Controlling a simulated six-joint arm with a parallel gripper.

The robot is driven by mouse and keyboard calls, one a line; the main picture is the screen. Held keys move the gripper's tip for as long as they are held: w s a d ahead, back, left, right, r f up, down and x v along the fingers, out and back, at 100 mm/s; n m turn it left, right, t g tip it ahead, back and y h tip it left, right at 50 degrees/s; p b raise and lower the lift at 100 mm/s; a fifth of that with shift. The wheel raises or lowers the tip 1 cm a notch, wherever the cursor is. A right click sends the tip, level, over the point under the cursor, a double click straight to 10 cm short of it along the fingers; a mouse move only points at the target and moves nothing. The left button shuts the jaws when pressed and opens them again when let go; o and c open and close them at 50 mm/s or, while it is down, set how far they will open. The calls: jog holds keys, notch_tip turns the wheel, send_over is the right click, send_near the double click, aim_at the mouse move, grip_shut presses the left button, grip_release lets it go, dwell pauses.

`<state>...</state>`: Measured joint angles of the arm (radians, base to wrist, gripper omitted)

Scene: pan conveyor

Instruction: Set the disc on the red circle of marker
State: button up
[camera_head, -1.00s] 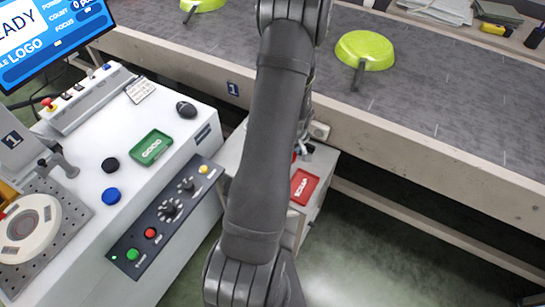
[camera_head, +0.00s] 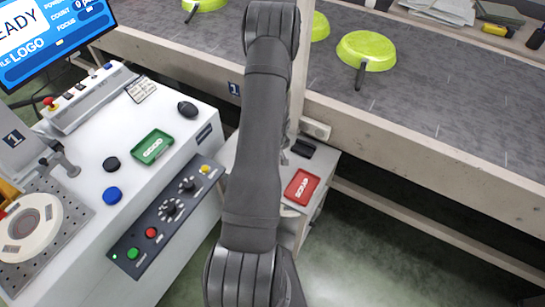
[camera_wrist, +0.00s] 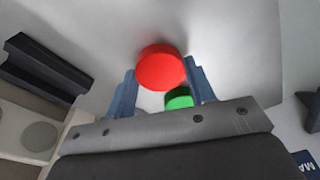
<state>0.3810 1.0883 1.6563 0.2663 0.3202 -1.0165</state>
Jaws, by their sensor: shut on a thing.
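My gripper (camera_wrist: 160,85) shows in the wrist view, with two blue fingers closed about a red disc (camera_wrist: 160,68). The disc sits between the fingertips, above a pale surface. A smaller-looking green round piece (camera_wrist: 180,98) shows just below the red disc in the picture, partly covered by it; I cannot tell whether they touch. In the head view my arm hides the gripper and the disc. I cannot make out a marker with a red circle in either view.
A white stand with a red tray (camera_head: 302,187) and a black block (camera_head: 303,148) is beside my arm. The white console (camera_head: 190,140) with a green tray (camera_head: 153,147) is on the left. Behind runs the conveyor (camera_head: 440,110) with green pans (camera_head: 366,50).

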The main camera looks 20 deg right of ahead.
jog(key=o, duration=1)
jog(key=shift+f, duration=0.1)
jog(key=shift+o, duration=0.2)
notch_tip(320, 180, up, 12)
jog(key=s, duration=0.1)
jog(key=shift+d+f, duration=0.2)
jog(key=shift+d, duration=0.05)
jog(key=shift+s+r, duration=0.15)
jog(key=shift+r, duration=0.2)
jog(key=shift+c, duration=1.2)
